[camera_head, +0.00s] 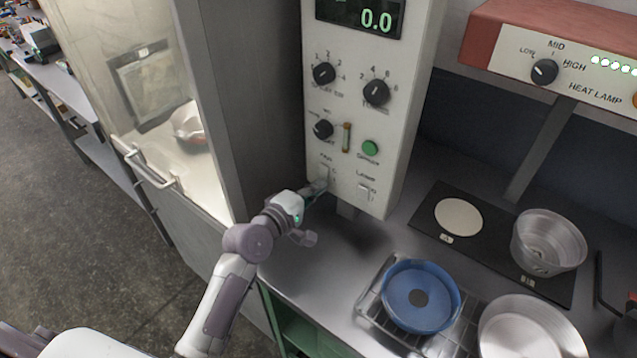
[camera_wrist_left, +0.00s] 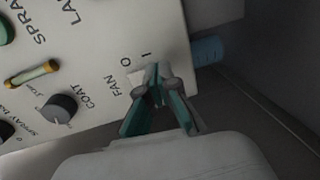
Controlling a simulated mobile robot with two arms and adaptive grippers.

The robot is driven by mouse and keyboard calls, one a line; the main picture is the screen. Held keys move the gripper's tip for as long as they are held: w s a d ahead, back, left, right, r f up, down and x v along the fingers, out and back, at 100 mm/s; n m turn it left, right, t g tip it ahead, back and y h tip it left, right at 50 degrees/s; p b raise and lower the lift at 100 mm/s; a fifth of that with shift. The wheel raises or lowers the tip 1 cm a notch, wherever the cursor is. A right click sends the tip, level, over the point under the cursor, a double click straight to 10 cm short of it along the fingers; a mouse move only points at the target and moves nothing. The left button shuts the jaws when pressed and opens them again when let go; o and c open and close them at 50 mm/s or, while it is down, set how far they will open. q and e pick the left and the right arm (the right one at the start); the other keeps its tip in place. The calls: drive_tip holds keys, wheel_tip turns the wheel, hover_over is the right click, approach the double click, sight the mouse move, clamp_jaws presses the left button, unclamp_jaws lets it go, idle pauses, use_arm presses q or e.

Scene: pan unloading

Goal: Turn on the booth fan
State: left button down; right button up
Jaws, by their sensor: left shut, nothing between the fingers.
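The white control panel (camera_head: 345,130) stands upright beside the booth. Its fan switch (camera_wrist_left: 137,78) is a small pale switch between the O and I marks, next to the FAN label, in the left wrist view. In the head view the switch (camera_head: 324,172) sits low on the panel, just above my fingertips. My left gripper (camera_wrist_left: 157,72) is shut and empty, its tips at the switch's I side. They seem to touch or nearly touch it and hide part of it. The booth (camera_head: 150,90) has a clear front and a bowl-like red-and-white item inside. My right gripper is not in view.
A lamp switch (camera_head: 366,192), green button (camera_head: 370,147) and several knobs share the panel. A blue round pan (camera_head: 440,314) sits on a wire rack at front right. Metal pans (camera_head: 545,250) stand further right. The booth's door handle (camera_head: 150,172) sticks out left of my arm.

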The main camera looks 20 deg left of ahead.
use_arm(q)
drive_tip(key=shift+w+d, duration=0.15)
drive_tip(key=shift+w, duration=0.2)
drive_tip(key=shift+f, duration=0.1)
drive_tip(key=b, duration=0.2)
drive_tip(key=shift+w+f+t+b, duration=0.2)
drive_tip(key=shift+f+t+b, duration=0.1)
drive_tip(key=shift+f, duration=0.1)
drive_tip(key=shift+r+p, duration=0.4)
drive_tip(key=shift+d, duration=0.1)
